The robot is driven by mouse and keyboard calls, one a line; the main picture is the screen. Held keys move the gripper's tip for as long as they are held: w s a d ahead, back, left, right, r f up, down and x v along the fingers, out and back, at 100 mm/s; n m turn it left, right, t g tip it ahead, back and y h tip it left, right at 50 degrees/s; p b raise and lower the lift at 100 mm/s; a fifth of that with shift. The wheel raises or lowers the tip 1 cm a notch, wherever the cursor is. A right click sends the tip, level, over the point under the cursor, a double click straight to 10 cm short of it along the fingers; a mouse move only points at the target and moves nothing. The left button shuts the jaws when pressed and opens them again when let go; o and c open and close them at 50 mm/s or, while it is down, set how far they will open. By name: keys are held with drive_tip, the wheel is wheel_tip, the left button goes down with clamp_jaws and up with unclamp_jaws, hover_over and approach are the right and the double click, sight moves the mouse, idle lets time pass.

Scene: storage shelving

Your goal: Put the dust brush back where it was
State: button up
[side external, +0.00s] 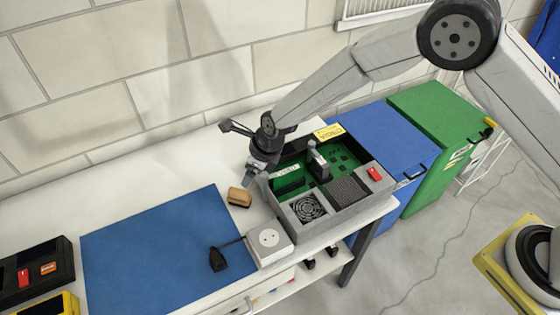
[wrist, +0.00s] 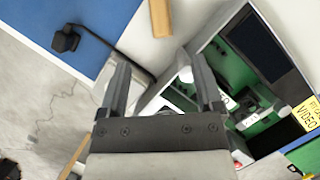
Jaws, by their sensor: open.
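A small tan wooden block with a darker side (side external: 239,197), which looks like the dust brush, lies on the white bench between the blue mat and the open computer case. Bristles cannot be made out. It also shows in the wrist view as a tan bar (wrist: 160,17) at the top, beyond my fingertips. My gripper (side external: 256,173) points down just above and right of the block, by the case's left corner. In the wrist view my gripper (wrist: 160,85) has its two fingers apart with nothing between them.
The open grey case (side external: 334,219) with a green board stands to the right. A white socket box (side external: 268,243) and a black plug on a cable (side external: 217,260) lie in front. The blue mat (side external: 165,255) is mostly clear. Blue and green cabinets stand beyond the bench.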

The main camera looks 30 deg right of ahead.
drive_tip(key=s+d+r+n+h, duration=0.1)
drive_tip(key=s+d+r+n, duration=0.35)
drive_tip(key=d+n, duration=0.35)
drive_tip(key=s+d+r+n+h, duration=0.1)
drive_tip(key=s+d+r+n, duration=0.2)
drive_tip(key=d+r+n, duration=0.5)
drive_tip(key=s+d+n+h, duration=0.1)
drive_tip(key=s+d+n, duration=1)
drive_tip(key=s, duration=0.3)
drive_tip(key=shift+d+r+g, duration=0.25)
drive_tip(key=shift+d+g, duration=0.05)
drive_tip(key=shift+d, duration=0.55)
